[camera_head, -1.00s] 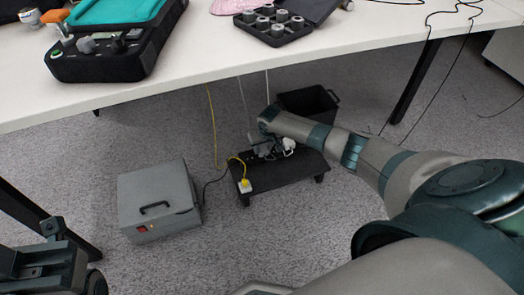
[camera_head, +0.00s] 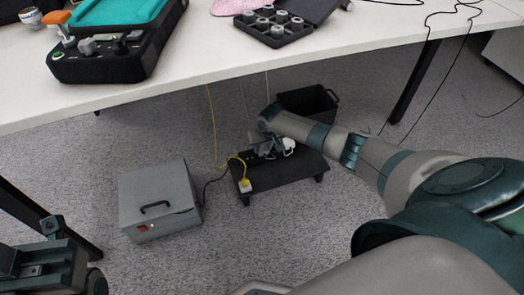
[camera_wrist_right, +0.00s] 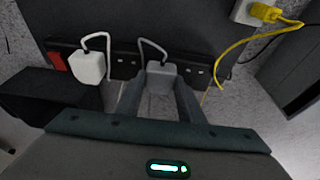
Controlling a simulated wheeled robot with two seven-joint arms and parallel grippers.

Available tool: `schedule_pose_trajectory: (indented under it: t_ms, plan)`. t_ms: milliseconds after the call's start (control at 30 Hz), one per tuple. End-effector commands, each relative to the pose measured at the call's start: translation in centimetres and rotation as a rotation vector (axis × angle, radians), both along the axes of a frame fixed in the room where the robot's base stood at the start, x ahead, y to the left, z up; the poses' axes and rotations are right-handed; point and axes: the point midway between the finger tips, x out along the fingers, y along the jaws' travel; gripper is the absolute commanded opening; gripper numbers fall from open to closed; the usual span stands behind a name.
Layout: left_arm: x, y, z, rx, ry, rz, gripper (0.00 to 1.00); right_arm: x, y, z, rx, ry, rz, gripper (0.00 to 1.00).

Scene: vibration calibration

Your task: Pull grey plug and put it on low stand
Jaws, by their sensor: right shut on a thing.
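The grey plug (camera_wrist_right: 161,75) with its grey cord sits between the two fingers of my right gripper (camera_wrist_right: 160,100), over the black power strip (camera_wrist_right: 122,67). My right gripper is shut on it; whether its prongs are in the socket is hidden. In the head view, my right gripper (camera_head: 264,146) is low over the black low stand (camera_head: 280,176), under the table. The strip lies along the stand's far side. A white plug (camera_wrist_right: 88,68) is in the strip beside the grey one. My left gripper (camera_head: 42,258) is partly in view at the lower left; its jaws cannot be made out.
A yellow plug (camera_head: 246,182) is in a white socket at the stand's near left corner. A grey box (camera_head: 160,200) stands left of the stand. A black bin (camera_head: 308,102) is behind it. The white table (camera_head: 210,50) is overhead. The stand's near right top is clear.

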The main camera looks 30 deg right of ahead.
Motion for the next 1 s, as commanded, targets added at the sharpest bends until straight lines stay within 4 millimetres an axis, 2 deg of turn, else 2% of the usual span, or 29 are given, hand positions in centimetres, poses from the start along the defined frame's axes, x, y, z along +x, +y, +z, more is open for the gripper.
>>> schedule_pose_trajectory:
  t_ms: [433,1000]
  plan:
    - [0.0,0.0,0.86,0.0,0.0,0.0,0.0,0.07,-0.09,0.58,0.0,-0.001,-0.001,0.14]
    - [0.0,0.0,0.91,0.0,0.0,0.0,0.0,0.06,-0.13,0.55,-0.001,-0.001,-0.001,0.14]
